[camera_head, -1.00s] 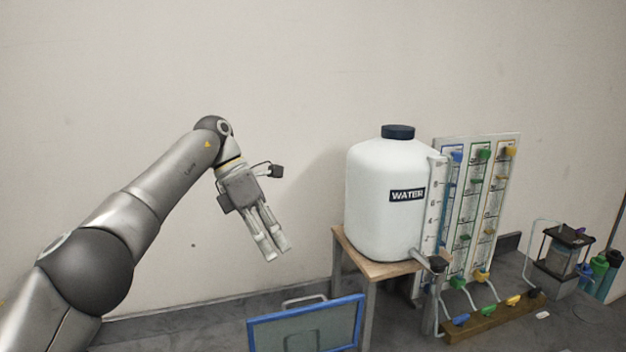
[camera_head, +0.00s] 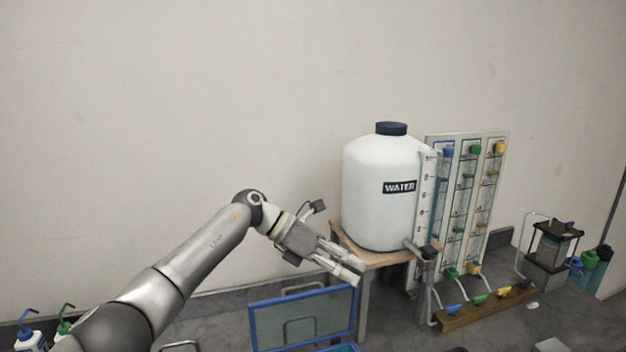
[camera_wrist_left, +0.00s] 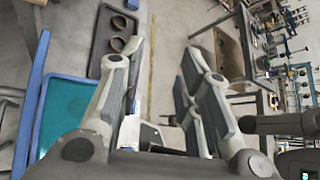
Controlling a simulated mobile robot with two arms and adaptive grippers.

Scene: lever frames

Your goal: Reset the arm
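My left gripper (camera_head: 347,268) comes in from the left in the head view. It is held in the air in front of the wooden stand, with its fingers pointing right and slightly down. In the left wrist view its two fingers (camera_wrist_left: 165,85) stand apart with nothing between them, so it is open and empty. My right gripper shows in neither view.
A white water tank (camera_head: 385,205) stands on a wooden stand (camera_head: 372,258), close to my left fingers. A panel with coloured valves (camera_head: 470,200) is to its right. A blue-framed tray (camera_head: 300,322) is below my gripper. Bottles (camera_head: 30,335) stand at far left.

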